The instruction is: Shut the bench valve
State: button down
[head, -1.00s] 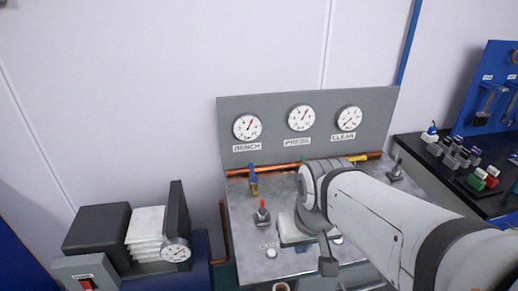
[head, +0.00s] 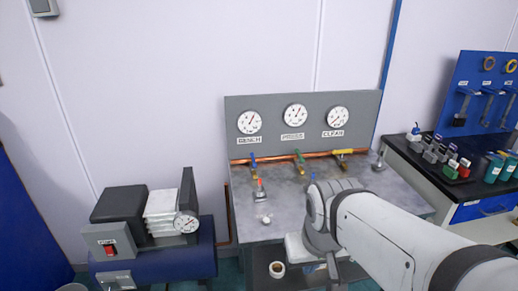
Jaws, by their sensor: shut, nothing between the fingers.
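The bench valve (head: 253,161) has a blue handle and a brass body. It sits on the copper pipe under the BENCH gauge (head: 249,122), at the back left of the grey bench top. Its blue handle points up, crosswise to the pipe. My arm comes in from the lower right. My gripper (head: 332,268) hangs at the front of the bench, right of and nearer than the bench valve, and apart from it. It is shut and empty; its fingertips are hard to make out.
A red-tipped fitting (head: 259,190) stands in front of the bench valve. A machine with a dial (head: 187,222) stands left. A black side bench (head: 405,172) with bottles is at right.

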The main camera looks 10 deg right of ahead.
aim_at(254, 164)
jog(key=u, duration=0.15)
jog(key=i, duration=0.9)
jog(key=z, duration=0.05)
